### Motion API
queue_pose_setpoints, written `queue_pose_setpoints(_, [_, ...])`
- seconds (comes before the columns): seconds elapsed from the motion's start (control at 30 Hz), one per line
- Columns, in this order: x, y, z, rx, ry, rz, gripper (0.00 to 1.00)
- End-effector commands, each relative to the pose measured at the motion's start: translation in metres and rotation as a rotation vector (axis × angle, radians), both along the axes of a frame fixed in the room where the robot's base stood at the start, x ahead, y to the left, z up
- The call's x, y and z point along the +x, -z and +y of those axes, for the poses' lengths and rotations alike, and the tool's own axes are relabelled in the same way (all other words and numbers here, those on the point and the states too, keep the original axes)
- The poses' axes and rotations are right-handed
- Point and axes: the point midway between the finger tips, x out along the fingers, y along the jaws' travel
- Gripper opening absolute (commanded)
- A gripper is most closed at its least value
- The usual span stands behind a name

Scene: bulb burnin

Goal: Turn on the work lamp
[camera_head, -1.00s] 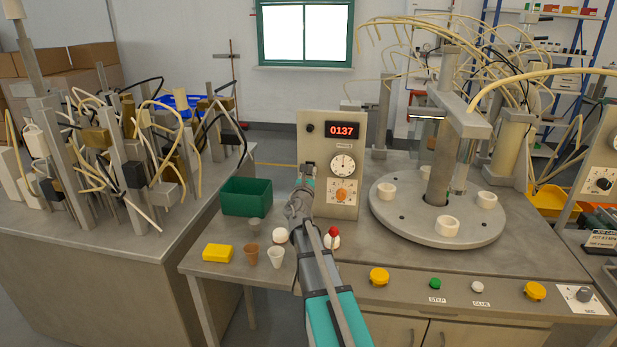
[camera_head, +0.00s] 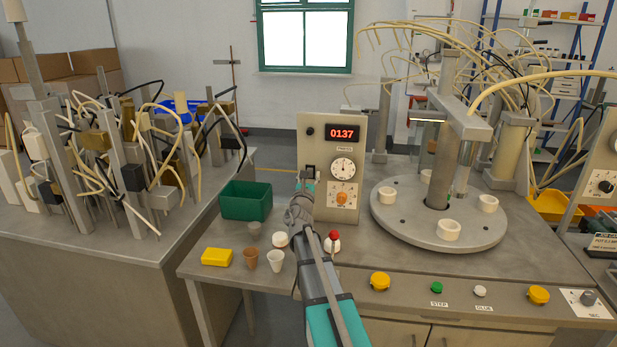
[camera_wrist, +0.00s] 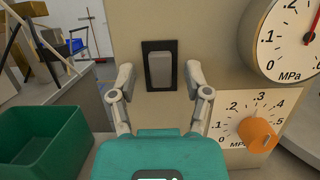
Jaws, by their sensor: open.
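A pale rocker switch (camera_wrist: 160,71) in a black frame sits on the beige control panel (camera_head: 346,150), left of its dials. In the wrist view it lies straight ahead between my fingertips. My gripper (camera_wrist: 160,78) is open and empty, one finger on each side of the switch. I cannot tell whether the fingers touch the panel. In the head view my gripper (camera_head: 305,188) is just below the switch (camera_head: 308,172). A bar-shaped lamp (camera_head: 428,116) hangs above the round turntable (camera_head: 400,222); I cannot tell for sure whether it is lit.
An orange knob (camera_wrist: 257,135) and pressure gauge (camera_wrist: 300,38) are right of my gripper. A green bin (camera_head: 246,200) stands left. Small cups (camera_head: 275,261), a yellow block (camera_head: 216,257) and a red-topped item (camera_head: 333,240) are near my arm. Buttons (camera_head: 436,287) line the bench front.

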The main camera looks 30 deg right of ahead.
Motion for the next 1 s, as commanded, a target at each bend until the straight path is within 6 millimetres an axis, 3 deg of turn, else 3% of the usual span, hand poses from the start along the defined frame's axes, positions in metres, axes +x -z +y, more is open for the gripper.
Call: queue_pose_setpoints(1.0, [-0.0006,-0.0059,0.0000,0.094,0.003,0.119,0.63])
